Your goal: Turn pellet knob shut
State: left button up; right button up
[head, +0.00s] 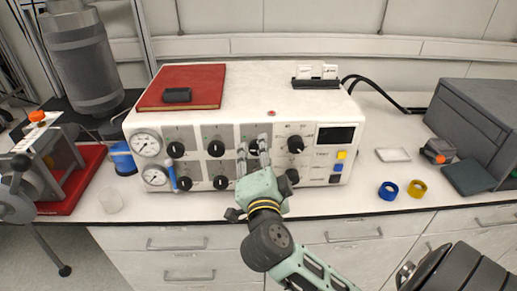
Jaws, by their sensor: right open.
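The white control box (335,105) stands on the bench, with several round black knobs on its front in two rows. The labels are too small to read, so I cannot tell which one is the pellet knob. My right gripper (253,155) is open in front of the third upper knob (254,147), with its fingers reaching up on either side of it. I cannot tell if they touch it. The gripper hides the panel below that knob. My left gripper is not in view.
Two gauges (146,143) and a blue lever (172,176) are at the panel's left. A red book (195,82) lies on top of the box. Blue (388,190) and yellow (417,189) rings lie right on the bench. A metal device on a red base (82,180) stands left.

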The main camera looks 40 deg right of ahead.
jog(key=shift+x, duration=1.1)
jog(key=shift+a+f, duration=0.1)
jog(key=shift+f, duration=0.1)
jog(key=c, duration=1)
